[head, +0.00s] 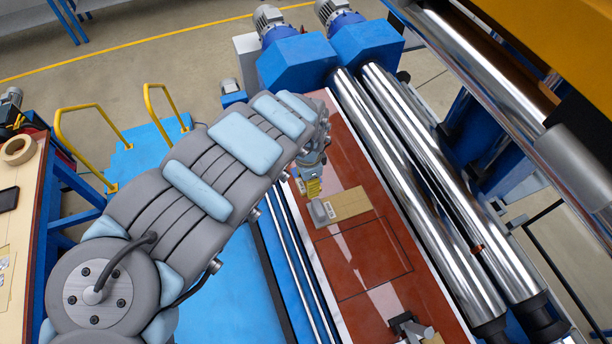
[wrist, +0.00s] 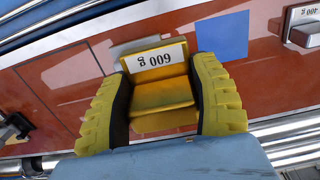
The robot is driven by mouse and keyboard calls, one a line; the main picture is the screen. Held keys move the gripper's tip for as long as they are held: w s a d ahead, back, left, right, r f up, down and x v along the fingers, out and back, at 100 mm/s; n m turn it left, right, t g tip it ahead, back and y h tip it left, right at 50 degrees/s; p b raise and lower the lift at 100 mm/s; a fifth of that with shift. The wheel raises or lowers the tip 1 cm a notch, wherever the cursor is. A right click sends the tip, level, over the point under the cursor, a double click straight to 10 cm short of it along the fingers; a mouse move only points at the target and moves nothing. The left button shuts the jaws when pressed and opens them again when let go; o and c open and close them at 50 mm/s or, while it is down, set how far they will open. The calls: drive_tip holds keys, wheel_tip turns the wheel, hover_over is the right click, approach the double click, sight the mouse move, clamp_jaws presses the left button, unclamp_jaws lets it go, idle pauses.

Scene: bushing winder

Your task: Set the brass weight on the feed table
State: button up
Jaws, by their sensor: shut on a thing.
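My gripper (wrist: 165,105) has its yellow fingers shut on the brass weight (wrist: 160,90), a golden block with a white "600 g" label. In the head view my gripper (head: 314,188) is over the red-brown feed table (head: 338,250), partly hidden by my arm. The feed table (wrist: 62,70) also shows behind the weight in the wrist view. I cannot tell how large the gap between weight and table is.
A tan rectangle (head: 350,204) with a grey piece (head: 322,212) at its left end lies on the table. A blue square (wrist: 222,36) and a grey labelled block (wrist: 304,30) are nearby. Steel rollers (head: 420,180) run along the right. A dark fixture (head: 410,328) is at the near end.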

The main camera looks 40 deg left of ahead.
drive_tip(key=w+a+f+b, duration=0.1)
drive_tip(key=b, duration=0.1)
drive_tip(key=shift+a+f+b, duration=0.15)
drive_tip(key=shift+b, duration=0.25)
drive_tip(key=shift+w+a+f+b, duration=0.1)
drive_tip(key=shift+w+a+b, duration=0.2)
drive_tip(key=shift+b, duration=0.65)
drive_tip(key=shift+w+a+f+b, duration=1.15)
drive_tip(key=shift+w+f+b, duration=0.15)
drive_tip(key=shift+b, duration=0.2)
drive_tip(key=shift+w+a+f+b, duration=1.1)
drive_tip(key=shift+w+f+b, duration=0.2)
drive_tip(key=shift+b, duration=0.15)
drive_tip(key=shift+w+a+f, duration=0.35)
drive_tip(key=shift+w+f, duration=0.05)
drive_tip(key=shift+w, duration=0.05)
drive_tip(key=shift+w+a+f+b, duration=0.1)
drive_tip(key=shift+a+f+b, duration=0.2)
drive_tip(key=shift+f, duration=1.7)
drive_tip(key=shift+f, duration=0.15)
